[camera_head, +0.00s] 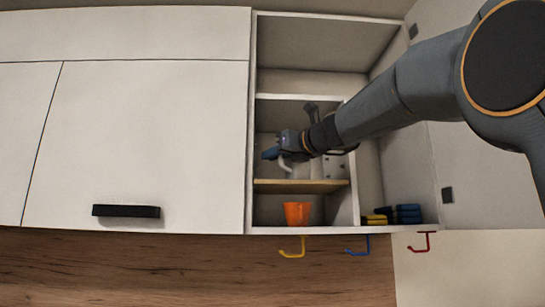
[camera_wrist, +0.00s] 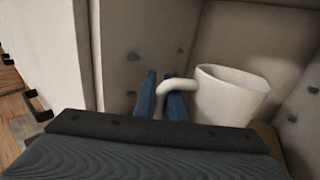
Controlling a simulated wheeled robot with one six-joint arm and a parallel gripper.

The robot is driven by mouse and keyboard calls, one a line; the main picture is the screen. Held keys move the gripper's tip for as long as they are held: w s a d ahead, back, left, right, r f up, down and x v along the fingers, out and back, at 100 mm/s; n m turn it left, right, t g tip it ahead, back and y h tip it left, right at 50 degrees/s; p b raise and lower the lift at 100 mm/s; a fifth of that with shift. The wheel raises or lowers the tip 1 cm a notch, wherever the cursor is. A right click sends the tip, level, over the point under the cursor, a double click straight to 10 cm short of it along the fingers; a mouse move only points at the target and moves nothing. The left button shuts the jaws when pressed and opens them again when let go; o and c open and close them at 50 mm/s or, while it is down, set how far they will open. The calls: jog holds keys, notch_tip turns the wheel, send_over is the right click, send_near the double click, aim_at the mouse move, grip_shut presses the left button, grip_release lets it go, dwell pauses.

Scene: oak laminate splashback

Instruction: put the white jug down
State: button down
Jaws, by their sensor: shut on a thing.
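The white jug (camera_wrist: 230,98) is upright in the wrist view, with its open rim up and its handle toward the left. My gripper (camera_wrist: 161,100) is shut on the handle, with one blue finger on either side of it. In the head view my gripper (camera_head: 272,153) is inside the open cabinet compartment, above the wooden shelf (camera_head: 300,186). The jug (camera_head: 299,171) shows there only in part, behind and below my gripper. I cannot tell whether its base touches the shelf.
An orange cup (camera_head: 297,212) stands in the compartment below. Blue and yellow items (camera_head: 403,214) lie at the cabinet's bottom right. Yellow (camera_head: 293,250), blue (camera_head: 359,247) and red (camera_head: 422,244) hooks hang below. Compartment walls are close around my gripper. A closed white door (camera_head: 140,130) is left.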

jog(key=c, duration=1.8)
grip_release()
jog(key=shift+s, duration=0.1)
jog(key=b+v, duration=0.4)
jog(key=v, duration=0.8)
jog(key=shift+r, duration=0.1)
